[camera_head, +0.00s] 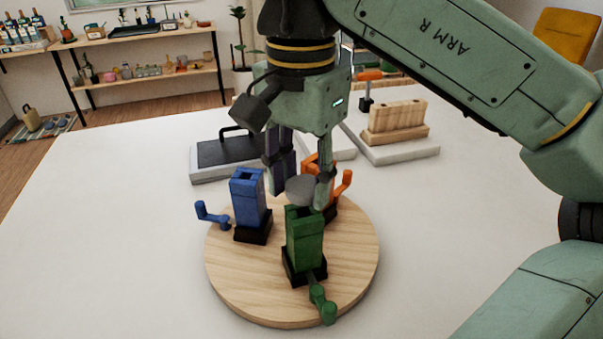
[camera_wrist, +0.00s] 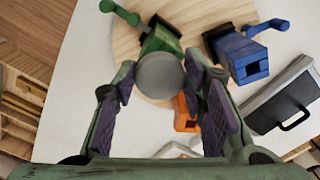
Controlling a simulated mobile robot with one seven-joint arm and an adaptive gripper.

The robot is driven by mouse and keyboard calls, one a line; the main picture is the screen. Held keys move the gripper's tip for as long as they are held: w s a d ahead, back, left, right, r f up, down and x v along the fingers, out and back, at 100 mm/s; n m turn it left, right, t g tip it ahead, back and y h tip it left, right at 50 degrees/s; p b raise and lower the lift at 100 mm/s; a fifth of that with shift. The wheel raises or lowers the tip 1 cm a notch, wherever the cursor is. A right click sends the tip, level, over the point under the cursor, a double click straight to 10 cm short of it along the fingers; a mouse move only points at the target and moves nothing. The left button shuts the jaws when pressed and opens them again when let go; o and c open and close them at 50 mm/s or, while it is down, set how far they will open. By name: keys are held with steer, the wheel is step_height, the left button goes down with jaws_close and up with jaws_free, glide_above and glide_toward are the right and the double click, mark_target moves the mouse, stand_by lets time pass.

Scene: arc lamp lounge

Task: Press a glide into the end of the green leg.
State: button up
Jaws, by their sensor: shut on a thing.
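The green leg (camera_head: 304,240) stands upright in a black base at the front of the round wooden board (camera_head: 235,282), with a green crank handle at its foot. Its open upper end faces up. My gripper (camera_head: 300,184) is shut on a grey round glide (camera_head: 301,190), which sits just above and slightly behind the leg's end in the head view. I cannot tell whether they touch. In the wrist view the glide (camera_wrist: 160,73) lies between my fingertips and covers part of the green leg (camera_wrist: 163,40). The underside of the glide is hidden.
The blue leg (camera_head: 247,200) stands left on the board and the orange leg (camera_head: 325,165) behind, partly hidden by my gripper. A dark block with a handle (camera_head: 225,150) and a slotted wooden block (camera_head: 397,120) stand farther back. The white table (camera_head: 110,230) is clear at left.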

mark_target(302, 187)
steer(key=shift+f+b, duration=0.85)
steer(key=shift+f, duration=0.7)
steer(key=o, duration=1)
steer(key=shift+c, duration=0.2)
steer(key=shift+r, duration=3.8)
